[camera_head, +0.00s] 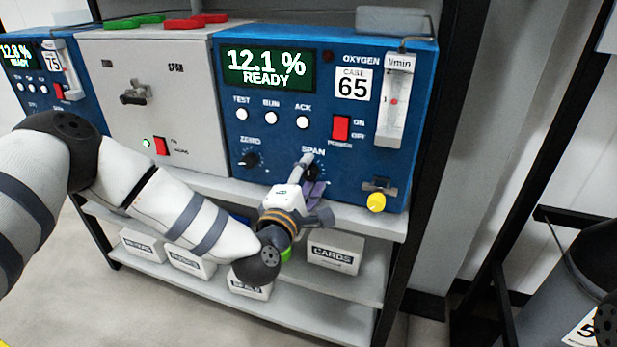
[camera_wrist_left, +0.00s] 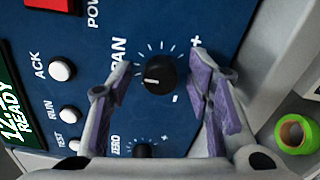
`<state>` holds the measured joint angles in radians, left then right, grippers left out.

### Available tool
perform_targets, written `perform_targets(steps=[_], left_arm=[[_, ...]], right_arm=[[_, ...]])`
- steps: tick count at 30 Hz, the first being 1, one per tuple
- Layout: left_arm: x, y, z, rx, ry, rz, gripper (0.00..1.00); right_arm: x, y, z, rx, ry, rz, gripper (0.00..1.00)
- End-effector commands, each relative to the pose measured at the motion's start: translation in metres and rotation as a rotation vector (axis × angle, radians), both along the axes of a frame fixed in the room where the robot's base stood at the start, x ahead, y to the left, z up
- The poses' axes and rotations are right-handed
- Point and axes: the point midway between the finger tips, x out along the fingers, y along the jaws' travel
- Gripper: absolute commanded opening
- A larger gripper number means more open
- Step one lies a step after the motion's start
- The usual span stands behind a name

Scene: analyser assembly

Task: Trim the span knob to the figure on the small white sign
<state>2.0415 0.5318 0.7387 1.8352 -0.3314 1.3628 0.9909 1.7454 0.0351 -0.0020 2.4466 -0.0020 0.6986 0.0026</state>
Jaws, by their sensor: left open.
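The span knob (camera_wrist_left: 160,73) is a round black knob on the blue analyser panel, with a ring of white ticks. Its pale mark points roughly toward the SPAN lettering in the left wrist view. My left gripper (camera_wrist_left: 160,66) is open, with its purple-padded fingers on either side of the knob; I cannot tell whether they touch it. In the head view my left gripper (camera_head: 309,178) partly covers the knob. The analyser's display (camera_head: 264,70) reads 12.1 % READY. A small white sign (camera_head: 352,85) on the panel shows 65; its small upper line is unclear. My right gripper is not in view.
The zero knob (camera_head: 249,160) and the white TEST, RUN and ACK buttons (camera_head: 271,117) are near. A red power switch (camera_head: 341,128), flow tube (camera_head: 395,100) and yellow-capped fitting (camera_head: 376,201) lie right. Labelled boxes (camera_head: 335,252) stand below. Green tape (camera_wrist_left: 297,134) shows beside the panel.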

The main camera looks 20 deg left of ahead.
Motion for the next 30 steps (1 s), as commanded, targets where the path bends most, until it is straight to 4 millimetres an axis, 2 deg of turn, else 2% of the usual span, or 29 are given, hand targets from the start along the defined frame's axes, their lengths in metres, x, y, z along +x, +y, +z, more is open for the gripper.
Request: perform_targets(steps=[1, 6, 19, 30], left_arm=[[0.000, 0.000, 0.000, 0.000, 0.000, 0.000, 0.39], [0.000, 0.000, 0.000, 0.000, 0.000, 0.000, 0.01], [-0.001, -0.001, 0.002, 0.070, -0.005, -0.002, 0.00], [0.000, -0.001, 0.004, 0.374, -0.018, -0.002, 0.00]], right_arm=[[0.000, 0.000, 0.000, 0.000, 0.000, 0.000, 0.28], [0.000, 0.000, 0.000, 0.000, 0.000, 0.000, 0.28], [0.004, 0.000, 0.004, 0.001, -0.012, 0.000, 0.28], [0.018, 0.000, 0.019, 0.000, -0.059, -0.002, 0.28]])
